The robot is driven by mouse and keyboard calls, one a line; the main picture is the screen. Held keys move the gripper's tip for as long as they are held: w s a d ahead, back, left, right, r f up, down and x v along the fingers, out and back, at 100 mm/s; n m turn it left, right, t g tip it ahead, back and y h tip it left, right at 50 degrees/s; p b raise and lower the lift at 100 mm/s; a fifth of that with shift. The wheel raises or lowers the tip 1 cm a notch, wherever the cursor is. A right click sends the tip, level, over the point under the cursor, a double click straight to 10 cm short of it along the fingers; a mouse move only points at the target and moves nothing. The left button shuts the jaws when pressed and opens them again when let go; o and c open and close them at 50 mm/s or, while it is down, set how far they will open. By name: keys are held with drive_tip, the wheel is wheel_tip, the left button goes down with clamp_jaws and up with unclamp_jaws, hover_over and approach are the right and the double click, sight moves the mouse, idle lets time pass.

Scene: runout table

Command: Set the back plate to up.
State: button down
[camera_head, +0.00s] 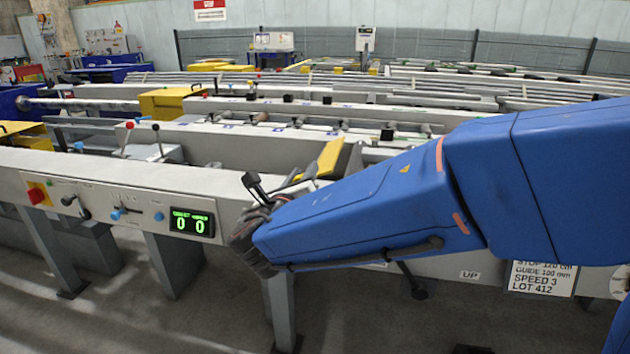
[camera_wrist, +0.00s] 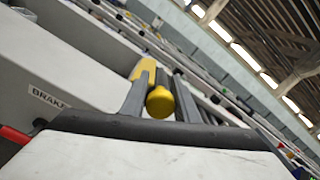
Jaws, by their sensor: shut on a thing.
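My gripper (camera_wrist: 164,80) is shut on a yellow knob (camera_wrist: 160,102), which shows between its two grey fingers in the wrist view. In the head view my blue arm reaches left across the table, and its dark wrist is at the table's front edge. The arm hides the fingertips and the knob there. A yellow plate (camera_head: 330,157) stands tilted just behind my arm; it may be the back plate, but I cannot tell. A label "UP" (camera_head: 469,274) is on the front face below my arm.
A control panel with a green display (camera_head: 192,222) reading 0 0 and a red switch (camera_head: 38,194) is at the left. A "BRAKE" label (camera_wrist: 48,97) is beside my gripper. A sign (camera_head: 541,277) with stop and guide settings hangs at the right.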

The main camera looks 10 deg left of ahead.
drive_tip(key=a+f+n, duration=0.3)
drive_tip(key=a+n, duration=0.9)
drive_tip(key=shift+a+f+n, duration=0.2)
drive_tip(key=shift+f+n, duration=0.2)
idle(0.3)
drive_tip(key=c, duration=1.6)
unclamp_jaws()
drive_tip(key=shift+o, duration=0.7)
drive_tip(key=shift+r, duration=0.1)
